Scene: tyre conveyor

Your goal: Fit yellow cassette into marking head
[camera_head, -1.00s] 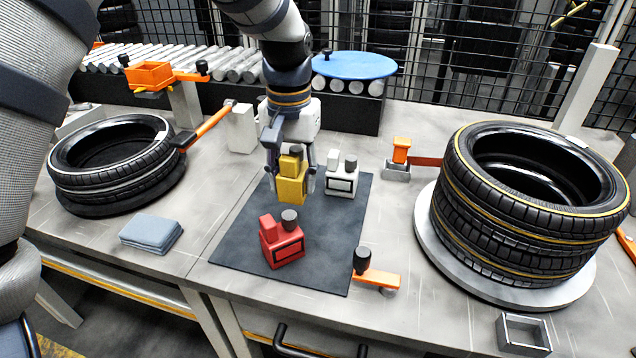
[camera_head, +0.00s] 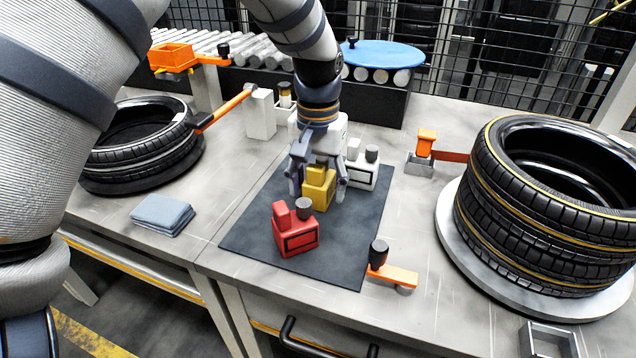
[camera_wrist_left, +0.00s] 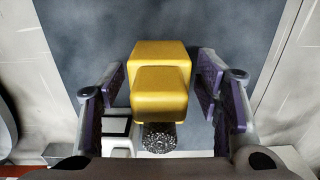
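The yellow cassette (camera_head: 319,190) is on the dark mat (camera_head: 345,245), behind the red cassette (camera_head: 297,232) and left of the white one (camera_head: 364,172). My left gripper (camera_head: 319,188) points down over it, one finger on each side. In the left wrist view the yellow cassette (camera_wrist_left: 160,85) lies between the purple pads of the gripper (camera_wrist_left: 163,92), with a narrow gap at each side. The fingers look open. A dark speckled knob shows at its near end. I cannot tell which fixture is the marking head. My right gripper is out of view.
A tyre (camera_head: 140,135) lies at left and stacked tyres (camera_head: 545,200) stand on a round plate at right. A white post (camera_head: 260,115) with an orange arm stands behind the mat. An orange lever (camera_head: 395,275) sits at the mat's right edge. Folded cloth (camera_head: 162,214) lies left.

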